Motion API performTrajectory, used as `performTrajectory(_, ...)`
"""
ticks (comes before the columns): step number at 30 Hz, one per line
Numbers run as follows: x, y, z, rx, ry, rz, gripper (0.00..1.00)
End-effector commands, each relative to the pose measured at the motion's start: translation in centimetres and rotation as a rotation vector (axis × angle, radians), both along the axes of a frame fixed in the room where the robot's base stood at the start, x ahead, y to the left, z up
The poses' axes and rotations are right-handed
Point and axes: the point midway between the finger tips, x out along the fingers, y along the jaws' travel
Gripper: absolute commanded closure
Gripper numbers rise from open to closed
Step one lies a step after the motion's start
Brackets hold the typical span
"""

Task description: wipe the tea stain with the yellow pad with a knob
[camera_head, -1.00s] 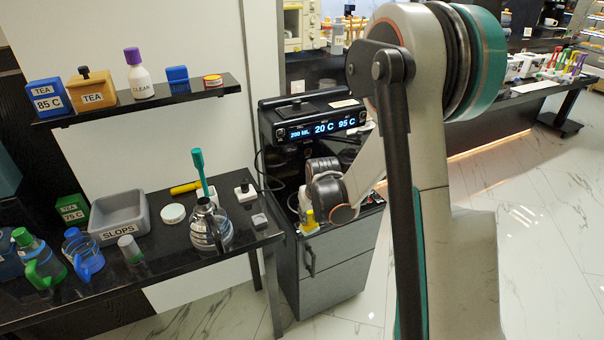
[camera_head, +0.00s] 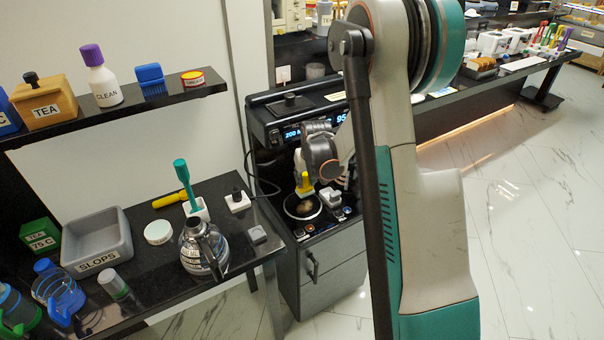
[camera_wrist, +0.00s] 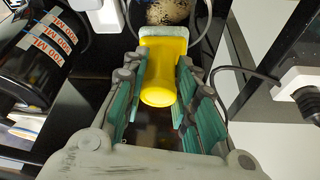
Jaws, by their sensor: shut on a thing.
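The yellow pad with a knob shows in the wrist view as a yellow knob (camera_wrist: 163,75) above a pale, flat pad. My gripper (camera_wrist: 162,60) is shut on the knob, with a green finger on each side. In the head view the yellow knob (camera_head: 306,181) is small, below my wrist, at the far edge of a round, rimmed dark plate (camera_head: 290,212) on the machine cabinet. A brown patch, likely the tea stain (camera_head: 304,207), lies on that plate. The patch (camera_wrist: 168,10) also shows just beyond the pad in the wrist view. I cannot tell whether the pad touches it.
The black machine with a lit display (camera_head: 292,133) stands behind the plate. A small grey and white item (camera_head: 330,198) sits right of the plate. On the left table are a glass kettle (camera_head: 203,250), a slops bin (camera_head: 122,233) and a green tool in a white holder (camera_head: 196,209).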

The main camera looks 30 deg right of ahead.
Motion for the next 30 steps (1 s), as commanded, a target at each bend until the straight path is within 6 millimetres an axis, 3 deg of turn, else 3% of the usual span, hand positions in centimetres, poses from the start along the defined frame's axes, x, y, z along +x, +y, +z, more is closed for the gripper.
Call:
performTrajectory(11, -0.1, 0.0, -0.2, 0.0, -0.001, 0.0, 1.0)
performTrajectory(30, 0.0, 0.0, -5.7, 0.0, -0.001, 0.0, 1.0)
